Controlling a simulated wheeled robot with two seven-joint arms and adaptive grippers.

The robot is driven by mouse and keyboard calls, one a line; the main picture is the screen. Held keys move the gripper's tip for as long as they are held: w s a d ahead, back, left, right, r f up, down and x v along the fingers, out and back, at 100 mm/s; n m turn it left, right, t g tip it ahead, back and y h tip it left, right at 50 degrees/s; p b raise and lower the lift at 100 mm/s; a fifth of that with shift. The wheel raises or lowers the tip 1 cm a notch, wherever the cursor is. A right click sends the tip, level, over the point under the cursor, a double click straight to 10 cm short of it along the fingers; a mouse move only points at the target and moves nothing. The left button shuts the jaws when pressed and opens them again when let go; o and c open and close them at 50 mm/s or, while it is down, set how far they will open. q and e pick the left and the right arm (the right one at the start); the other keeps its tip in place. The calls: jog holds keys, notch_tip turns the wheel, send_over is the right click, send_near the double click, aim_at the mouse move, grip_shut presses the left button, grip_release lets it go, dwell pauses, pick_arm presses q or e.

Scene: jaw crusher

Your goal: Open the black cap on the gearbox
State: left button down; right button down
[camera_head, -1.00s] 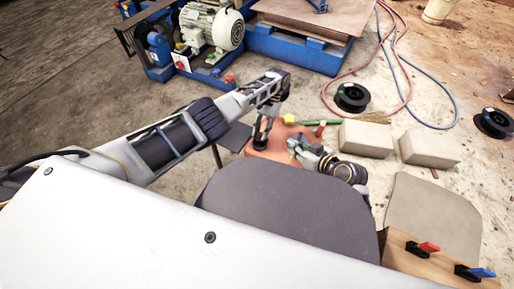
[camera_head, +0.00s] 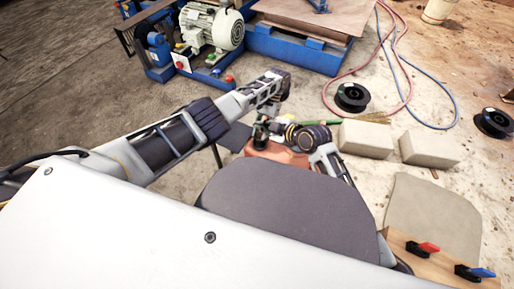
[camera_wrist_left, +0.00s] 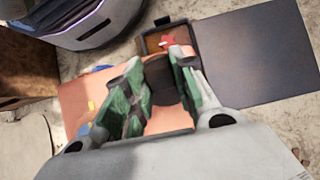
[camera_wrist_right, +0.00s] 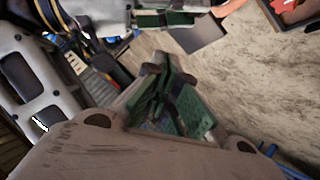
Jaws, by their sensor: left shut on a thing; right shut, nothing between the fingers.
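The orange gearbox (camera_head: 285,155) lies beyond the rounded dark panel in the head view. It fills the middle of the left wrist view (camera_wrist_left: 80,100). The black cap (camera_wrist_left: 162,82) shows as a dark round shape on it. My left gripper (camera_head: 262,143) points down on the cap, shut on it; its green-padded fingers (camera_wrist_left: 158,90) stand on either side. Whether the cap is loose or seated cannot be told. My right gripper (camera_wrist_right: 165,100) is shut and empty. In the head view it is close beside my left gripper, partly hidden by its own wrist.
A tray (camera_wrist_left: 150,45) holding a red thing touches the gearbox's edge area, beside a dark flat panel (camera_wrist_left: 250,55). Pale blocks (camera_head: 366,138) stand right of my right arm. A blue machine with a motor (camera_head: 212,27) stands behind. Hoses and spools lie on the floor.

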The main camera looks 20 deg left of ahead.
jog(key=s+a+f+n+g+h, duration=0.1)
jog(key=s+a+f+n+h, duration=0.15)
jog(key=a+f+n, duration=0.35)
jog(key=n+t+h, duration=0.2)
jog(key=n+h, duration=0.6)
jog(key=h, duration=0.1)
send_near(257, 156)
jog(key=shift+s+v, duration=0.25)
jog(key=shift+v, duration=1.6)
jog(key=shift+f, duration=0.25)
jog(key=shift+w+x, duration=0.2)
jog(key=shift+x, duration=4.7)
jog(key=shift+w+d+r, duration=0.1)
jog(key=shift+w+r, duration=0.5)
jog(key=shift+r, duration=0.25)
jog(key=shift+w+d+r, duration=0.1)
jog(key=shift+w+r, duration=0.5)
jog(key=shift+r, duration=0.25)
